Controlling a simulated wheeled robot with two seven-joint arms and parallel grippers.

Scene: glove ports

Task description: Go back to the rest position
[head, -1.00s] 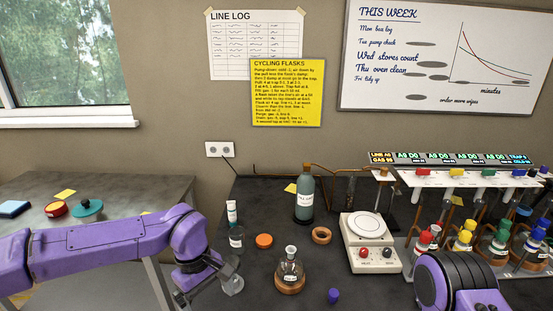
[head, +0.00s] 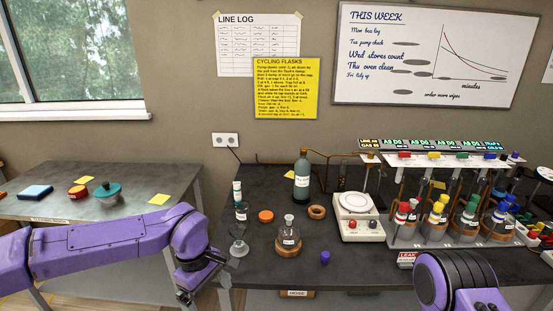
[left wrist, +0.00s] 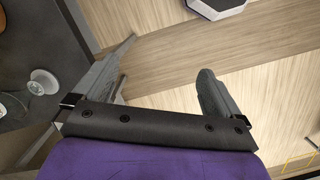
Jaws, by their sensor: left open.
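My left gripper (head: 200,282) is at the lower left in the head view, in front of the dark bench's (head: 350,268) left corner. In the left wrist view its two grey fingers (left wrist: 168,58) stand wide apart with nothing between them. Wood floor shows below them, and the bench edge lies to the left. A clear glass piece (head: 239,249) on the bench corner is near the gripper but apart from it. My right arm shows at the lower right of the head view, and its gripper is out of the picture.
A stoppered flask (head: 288,240) on a cork ring, a labelled bottle (head: 302,178), a purple cap (head: 325,257) and a balance (head: 358,218) stand on the bench. A rack of flasks with coloured caps (head: 440,215) stands at right. A side table (head: 135,182) is at left.

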